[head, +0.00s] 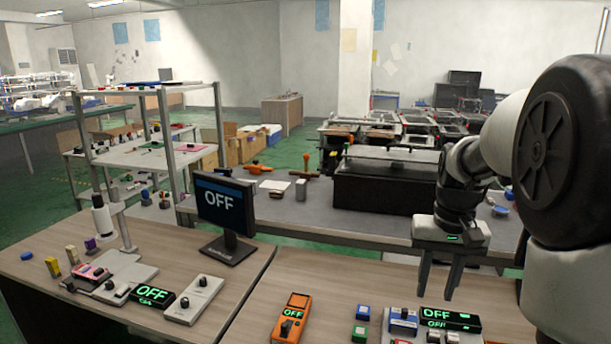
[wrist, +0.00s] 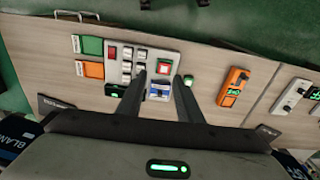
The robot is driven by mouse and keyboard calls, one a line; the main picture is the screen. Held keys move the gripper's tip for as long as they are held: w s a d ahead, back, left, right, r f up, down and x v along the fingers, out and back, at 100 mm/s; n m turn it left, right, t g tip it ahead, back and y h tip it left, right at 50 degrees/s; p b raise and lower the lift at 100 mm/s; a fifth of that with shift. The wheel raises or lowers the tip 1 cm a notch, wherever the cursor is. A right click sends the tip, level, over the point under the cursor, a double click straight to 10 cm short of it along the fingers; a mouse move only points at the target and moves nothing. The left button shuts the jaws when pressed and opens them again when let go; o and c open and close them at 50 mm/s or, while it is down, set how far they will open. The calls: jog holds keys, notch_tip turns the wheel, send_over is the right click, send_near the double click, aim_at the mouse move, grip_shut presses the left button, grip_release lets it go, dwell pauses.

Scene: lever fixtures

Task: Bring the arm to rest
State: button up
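My arm (head: 480,150) reaches in from the right in the head view. My gripper (head: 436,290) hangs fingers down above the right part of the front wooden table, over a blue-topped lever fixture (head: 403,321) and a black box with green OFF displays (head: 450,319). Its two fingers are apart with nothing between them. In the wrist view the gripper (wrist: 161,70) also shows open, the fingers pointing toward a panel of switches and buttons. The fingertips look clear of the fixtures.
An orange OFF device (head: 291,318) and small green and blue blocks stand left of the gripper. A monitor reading OFF (head: 225,205), a grey lever box (head: 194,300) and another OFF display (head: 152,295) are further left. A black case (head: 385,185) sits on the table behind.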

jog(key=s+a+r+n+t+p, duration=0.1)
jog(key=s+a+r+t+p, duration=0.1)
jog(key=s+a+r+p, duration=0.3)
jog(key=s+a+r+n+t+p, duration=0.1)
jog(key=s+a+r+p, duration=0.4)
jog(key=s+r, duration=0.7)
jog(key=shift+s+a+r+n+t+p, duration=0.25)
jog(key=shift+s+a+n+t+p, duration=0.15)
jog(key=shift+s+a+t, duration=0.5)
